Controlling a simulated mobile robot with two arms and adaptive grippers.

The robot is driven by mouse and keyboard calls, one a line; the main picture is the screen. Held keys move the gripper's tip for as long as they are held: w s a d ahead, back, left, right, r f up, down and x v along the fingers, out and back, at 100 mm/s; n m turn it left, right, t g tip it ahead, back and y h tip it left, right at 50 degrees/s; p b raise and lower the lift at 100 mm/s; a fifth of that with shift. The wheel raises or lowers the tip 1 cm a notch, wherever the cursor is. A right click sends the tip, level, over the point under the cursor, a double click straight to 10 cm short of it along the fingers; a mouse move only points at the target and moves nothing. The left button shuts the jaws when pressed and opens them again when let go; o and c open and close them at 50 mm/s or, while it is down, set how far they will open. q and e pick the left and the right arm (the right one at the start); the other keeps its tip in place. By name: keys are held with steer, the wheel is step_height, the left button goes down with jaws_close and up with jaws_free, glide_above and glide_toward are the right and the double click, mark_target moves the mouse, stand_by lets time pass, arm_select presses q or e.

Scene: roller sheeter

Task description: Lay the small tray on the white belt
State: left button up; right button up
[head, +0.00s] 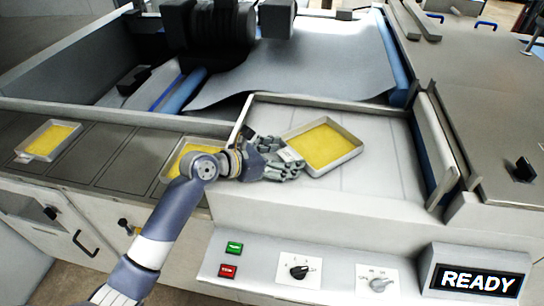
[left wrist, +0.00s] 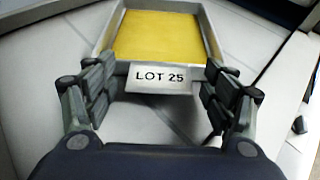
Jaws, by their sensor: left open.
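A shallow pale tray with a yellow sheet in it (head: 325,146) lies flat on the white belt (head: 388,158), turned at an angle. In the left wrist view this tray shows a front label (left wrist: 160,79) reading LOT 25. My left gripper (head: 287,166) is at the tray's near left edge. In the left wrist view my left gripper (left wrist: 160,92) is open, with one finger on each side of the label and a gap to it. My right gripper is not in view.
Two similar yellow-filled trays sit on the grey counter at left: one at the far left (head: 20,156), one partly behind my arm (head: 182,150). A grey sheet (head: 300,75) lies behind the belt. A control panel (head: 330,268) and a READY display (head: 478,281) are in front.

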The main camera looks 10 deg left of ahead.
arm_select(q)
steer(key=b+v, duration=0.1)
steer(key=v, duration=0.9)
steer(key=shift+s+a, duration=0.15)
steer(key=shift+a, duration=0.05)
steer(key=shift+s+a+r+b, duration=0.3)
steer(key=shift+s, duration=0.05)
